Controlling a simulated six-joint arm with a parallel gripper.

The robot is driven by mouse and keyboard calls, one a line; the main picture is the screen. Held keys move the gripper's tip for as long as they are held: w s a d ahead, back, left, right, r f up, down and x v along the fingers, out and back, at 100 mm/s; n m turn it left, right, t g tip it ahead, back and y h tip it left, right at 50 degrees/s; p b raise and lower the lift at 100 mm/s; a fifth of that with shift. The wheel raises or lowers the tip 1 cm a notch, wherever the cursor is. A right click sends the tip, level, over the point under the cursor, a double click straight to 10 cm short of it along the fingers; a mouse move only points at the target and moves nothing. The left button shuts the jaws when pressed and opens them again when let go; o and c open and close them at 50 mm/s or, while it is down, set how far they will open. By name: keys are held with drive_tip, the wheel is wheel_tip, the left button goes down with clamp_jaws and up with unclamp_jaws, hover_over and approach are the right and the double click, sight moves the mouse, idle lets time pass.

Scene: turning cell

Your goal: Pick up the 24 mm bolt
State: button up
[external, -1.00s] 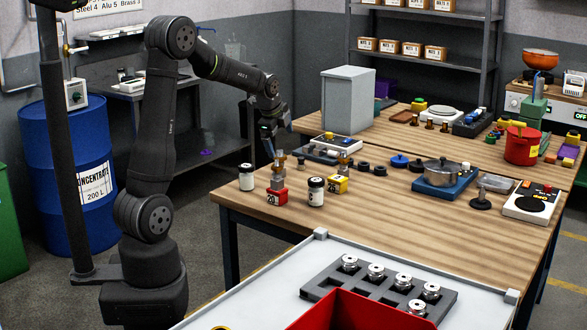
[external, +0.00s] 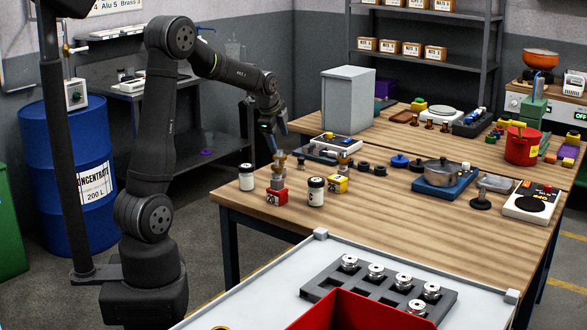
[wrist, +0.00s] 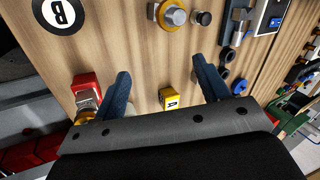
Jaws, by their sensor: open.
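A silver bolt (external: 278,172) stands upright at the table's left end, directly behind a red numbered block (external: 276,196). In the wrist view, the red block (wrist: 84,82) and this bolt (wrist: 87,101) are left of the left finger, which partly covers the area beside them. A second hex-headed bolt (wrist: 173,17) with an orange collar stands near the top of the wrist view. A yellow numbered block (wrist: 169,99) lies between the fingers in that view. I cannot read which bolt is 24 mm. My gripper (external: 274,152) is open and empty, just above the first bolt.
Two lidded jars (external: 246,178) (external: 316,192) stand left and right of the red block. A grey box (external: 347,100) stands behind.

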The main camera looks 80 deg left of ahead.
sight(277, 156)
drive_tip(key=s+a+r+n+t+h, duration=0.15)
drive_tip(key=s+a+r+n, duration=0.3)
drive_tip(key=n, duration=0.65)
drive_tip(key=shift+g+h, duration=0.25)
drive_tip(key=shift+h, duration=0.1)
drive_tip(key=x, duration=1.2)
drive_tip(key=shift+a+f, duration=0.15)
drive_tip(key=shift+a, duration=0.15)
drive_tip(key=shift+w+a+x, duration=0.1)
drive_tip(key=shift+w+x, duration=0.05)
drive_tip(key=shift+x, duration=1.25)
drive_tip(key=shift+w+a+x, duration=0.15)
drive_tip(key=shift+x, duration=1.25)
drive_tip(key=shift+c, duration=0.5)
